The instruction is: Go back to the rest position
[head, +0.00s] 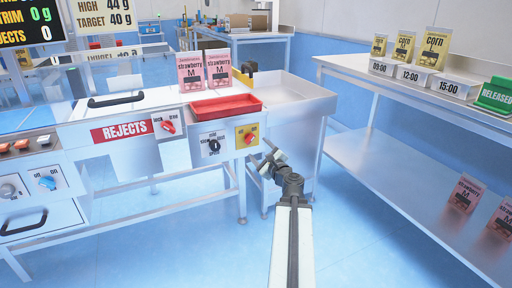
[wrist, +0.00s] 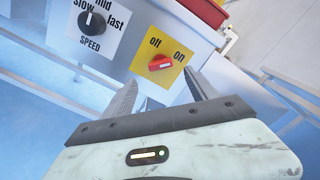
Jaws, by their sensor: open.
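My gripper (head: 272,156) is open and empty at the end of my extended arm, in front of the machine's control panel. In the wrist view its two fingers (wrist: 161,88) stand apart, just below a red rotary switch (wrist: 160,63) on a yellow off/on plate. The switch handle appears turned toward "on". In the head view the red switch (head: 249,139) is just left of and above my gripper. I cannot tell from these views whether a finger touches the panel.
A speed knob (head: 214,146) is left of the switch, below a red tray (head: 226,106). Two pink strawberry pouches (head: 204,70) stand behind the tray. A steel bin (head: 290,96) is behind my gripper. A shelf table (head: 345,66) with corn pouches is right. Floor between is clear.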

